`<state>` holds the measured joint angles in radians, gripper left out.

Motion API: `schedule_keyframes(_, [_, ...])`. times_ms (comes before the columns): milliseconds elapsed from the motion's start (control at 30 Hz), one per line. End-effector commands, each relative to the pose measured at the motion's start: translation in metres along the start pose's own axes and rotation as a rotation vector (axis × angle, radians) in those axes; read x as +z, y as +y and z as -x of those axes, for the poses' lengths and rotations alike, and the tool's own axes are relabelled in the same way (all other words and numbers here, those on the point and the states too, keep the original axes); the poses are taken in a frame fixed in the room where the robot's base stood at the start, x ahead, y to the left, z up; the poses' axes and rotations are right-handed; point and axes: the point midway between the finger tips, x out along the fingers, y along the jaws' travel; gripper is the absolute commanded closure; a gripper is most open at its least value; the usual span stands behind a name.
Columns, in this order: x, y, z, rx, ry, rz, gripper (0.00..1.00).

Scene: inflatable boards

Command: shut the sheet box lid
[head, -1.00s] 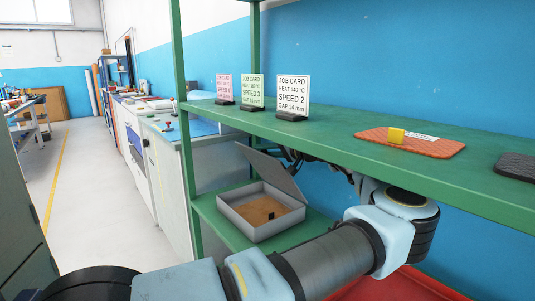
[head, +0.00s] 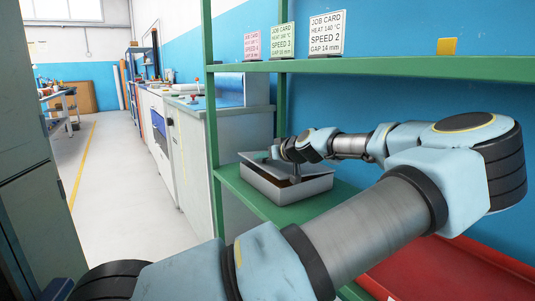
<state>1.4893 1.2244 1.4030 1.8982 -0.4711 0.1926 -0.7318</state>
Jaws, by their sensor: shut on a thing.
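The grey sheet box (head: 290,192) stands on the lower green shelf. Its grey lid (head: 262,163) is tilted low over the box, with a dark gap still showing under part of it. My gripper (head: 295,175) is at the lid over the box, pointing down, and is shut on the lid. The fingertips are small and partly hidden by my wrist, so the exact grip point is unclear. The inside of the box is mostly hidden.
The upper green shelf (head: 400,67) runs above my arm and holds several job cards (head: 326,32) and a yellow block (head: 447,46). A green post (head: 209,110) stands left of the box. A red surface (head: 440,268) lies below right.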

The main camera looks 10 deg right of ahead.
Motion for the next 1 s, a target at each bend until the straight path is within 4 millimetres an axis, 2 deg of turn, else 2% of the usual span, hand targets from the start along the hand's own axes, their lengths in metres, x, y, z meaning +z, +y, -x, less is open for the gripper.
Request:
schedule_keyframes(100, [0.013, 0.002, -0.005, 0.002, 0.0, 0.001, 1.0])
schedule_keyframes(300, [0.022, 0.004, -0.009, 0.001, -0.001, -0.001, 1.0])
schedule_keyframes(833, [0.026, 0.004, -0.011, -0.002, -0.002, -0.002, 1.0])
schedule_keyframes(867, [0.026, 0.004, -0.011, -0.002, -0.003, -0.002, 0.64])
schedule_keyframes(1000, [0.026, 0.004, -0.011, -0.002, -0.003, -0.002, 0.48])
